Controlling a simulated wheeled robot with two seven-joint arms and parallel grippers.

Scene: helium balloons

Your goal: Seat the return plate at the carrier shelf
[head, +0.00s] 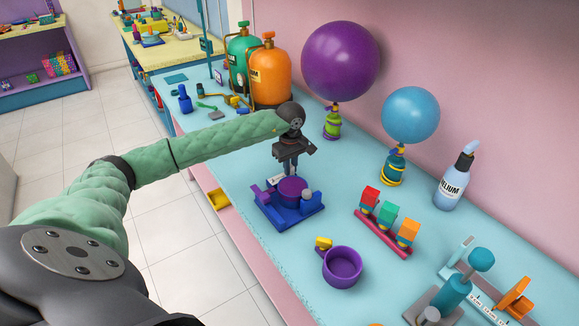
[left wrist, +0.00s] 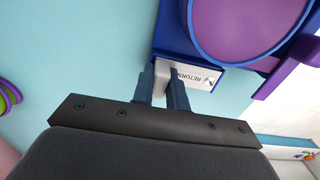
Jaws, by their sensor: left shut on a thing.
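The return plate (left wrist: 208,83), a small white plate lettered RETURN, is between the fingers of my left gripper (left wrist: 163,88), which is shut on it. In the head view my left gripper (head: 289,170) points down over the back of the blue carrier (head: 292,215). The carrier holds a round purple piece (head: 292,188). In the left wrist view the plate lies against the blue edge of the carrier (left wrist: 178,40). I cannot tell whether it rests fully on the shelf. Only a sliver of plate (head: 276,178) shows in the head view. My right gripper is not in view.
A purple bowl (head: 342,266) and a pink rack (head: 383,235) with colored blocks stand to the right. Purple (head: 341,61) and blue (head: 411,114) balloons, a helium bottle (head: 454,185) and an orange tank (head: 270,76) stand behind. Bare table (head: 335,200) lies right of the carrier.

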